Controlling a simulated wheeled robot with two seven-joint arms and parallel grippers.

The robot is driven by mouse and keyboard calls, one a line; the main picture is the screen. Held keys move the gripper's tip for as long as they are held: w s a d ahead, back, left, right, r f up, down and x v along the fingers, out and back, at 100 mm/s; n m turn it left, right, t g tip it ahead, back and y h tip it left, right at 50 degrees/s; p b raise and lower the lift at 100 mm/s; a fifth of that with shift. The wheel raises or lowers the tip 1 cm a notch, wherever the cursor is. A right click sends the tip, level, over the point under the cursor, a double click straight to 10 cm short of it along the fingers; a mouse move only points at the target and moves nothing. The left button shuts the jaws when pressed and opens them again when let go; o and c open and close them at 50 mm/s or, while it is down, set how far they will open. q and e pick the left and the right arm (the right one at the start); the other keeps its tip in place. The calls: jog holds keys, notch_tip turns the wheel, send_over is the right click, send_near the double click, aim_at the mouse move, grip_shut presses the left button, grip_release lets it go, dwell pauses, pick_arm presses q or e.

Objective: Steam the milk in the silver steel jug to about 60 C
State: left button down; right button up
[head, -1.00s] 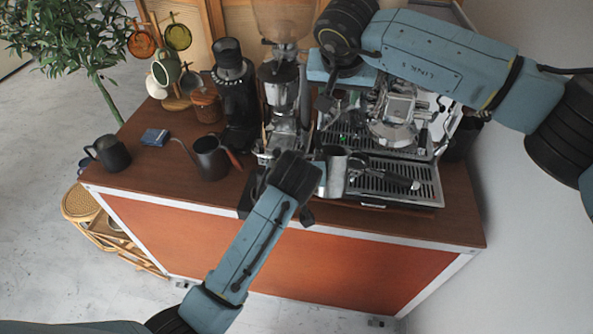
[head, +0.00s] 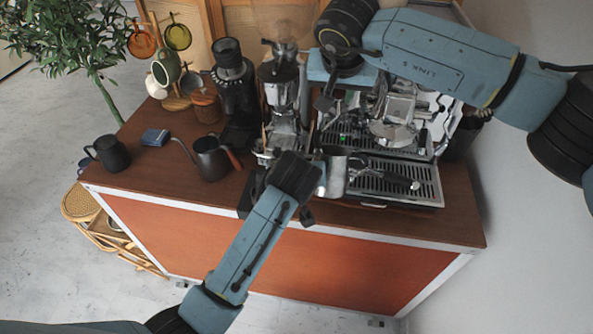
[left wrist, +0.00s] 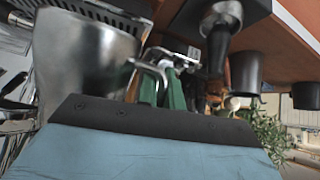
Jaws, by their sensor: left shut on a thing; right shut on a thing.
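The silver steel jug (head: 335,176) is at the front left of the coffee machine's drip tray (head: 408,186), roughly upright. My left gripper (head: 313,178) is shut on the jug at its left side. In the left wrist view the jug (left wrist: 80,60) fills the upper left, with its handle (left wrist: 150,72) toward the gripper's fingers (left wrist: 175,92). The milk inside cannot be made out. My right gripper (head: 326,100) is at the machine's upper left, shut on a part of the machine that it hides. The steam wand's tip cannot be made out clearly.
The grinder (head: 283,90) stands behind the left gripper. A dark kettle (head: 210,158), a black mug (head: 108,153) and a blue cloth (head: 155,137) stand left. The front right counter (head: 462,215) is clear.

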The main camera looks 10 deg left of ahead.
jog(key=shift+r, duration=0.1)
dwell(0.3)
jog(key=shift+w+r, duration=0.3)
jog(key=shift+r, duration=0.65)
jog(key=shift+w+r, duration=0.25)
jog(key=shift+r, duration=0.7)
jog(key=shift+s+f, duration=0.2)
jog(key=shift+f, duration=0.2)
dwell(1.6)
jog(key=shift+w+r, duration=0.1)
dwell(3.6)
